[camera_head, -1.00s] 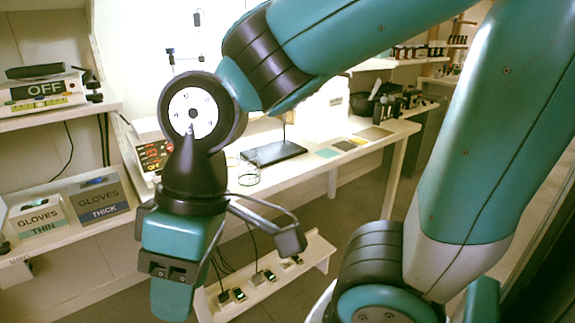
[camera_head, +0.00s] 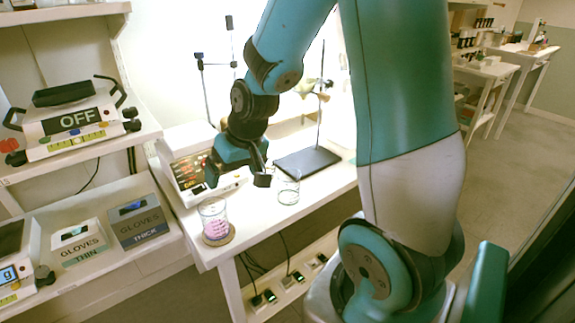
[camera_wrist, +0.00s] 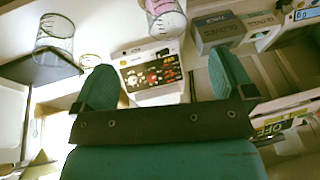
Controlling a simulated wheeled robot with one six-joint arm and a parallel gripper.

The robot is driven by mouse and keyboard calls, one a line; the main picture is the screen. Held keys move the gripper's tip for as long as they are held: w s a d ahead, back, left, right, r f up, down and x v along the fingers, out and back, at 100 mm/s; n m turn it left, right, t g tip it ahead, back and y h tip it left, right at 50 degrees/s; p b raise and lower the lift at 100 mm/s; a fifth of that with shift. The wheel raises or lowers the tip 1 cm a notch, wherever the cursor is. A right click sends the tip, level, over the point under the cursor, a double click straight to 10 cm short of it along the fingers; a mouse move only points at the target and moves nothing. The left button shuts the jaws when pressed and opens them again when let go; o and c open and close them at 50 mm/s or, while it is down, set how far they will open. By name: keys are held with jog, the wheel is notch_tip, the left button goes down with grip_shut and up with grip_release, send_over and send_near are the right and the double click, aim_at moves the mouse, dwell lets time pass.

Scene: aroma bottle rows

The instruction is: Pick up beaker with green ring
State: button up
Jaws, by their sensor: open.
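A clear beaker with a greenish rim (camera_head: 288,191) stands on the white bench, just right of my gripper in the head view. A clear beaker (camera_wrist: 54,44) beside the black plate at the upper left of the wrist view looks like the same one; its ring colour is hard to tell there. My gripper (camera_head: 238,179) is open and empty above the bench, left of this beaker and apart from it. Its two spread fingers also show in the wrist view (camera_wrist: 165,80), with nothing between them.
A beaker with pink contents (camera_head: 214,222) stands on a round mat near the bench's front left corner. A stand with a black base (camera_head: 308,161) is behind the green-rimmed beaker. Glove boxes (camera_head: 138,222) are at left.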

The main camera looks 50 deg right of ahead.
jog(key=d+r+m+h+p, duration=0.1)
jog(key=d+m+h+p, duration=0.1)
jog(key=d, duration=0.6)
jog(key=m+h+p, duration=0.2)
jog(key=m+p, duration=0.1)
jog(key=p, duration=0.1)
send_near(288, 179)
jog(key=shift+s+a+f+p+x, duration=0.15)
jog(key=shift+p+x, duration=0.35)
jog(key=shift+x, duration=0.75)
jog(key=shift+s+a+f+p+x, duration=0.1)
jog(key=shift+a+p+x, duration=0.3)
jog(key=shift+x, duration=0.9)
jog(key=shift+s+a+f+p+x, duration=0.1)
jog(key=shift+p+x, duration=0.55)
jog(key=shift+x, duration=0.6)
jog(key=shift+r, duration=0.1)
jog(key=c, duration=1.1)
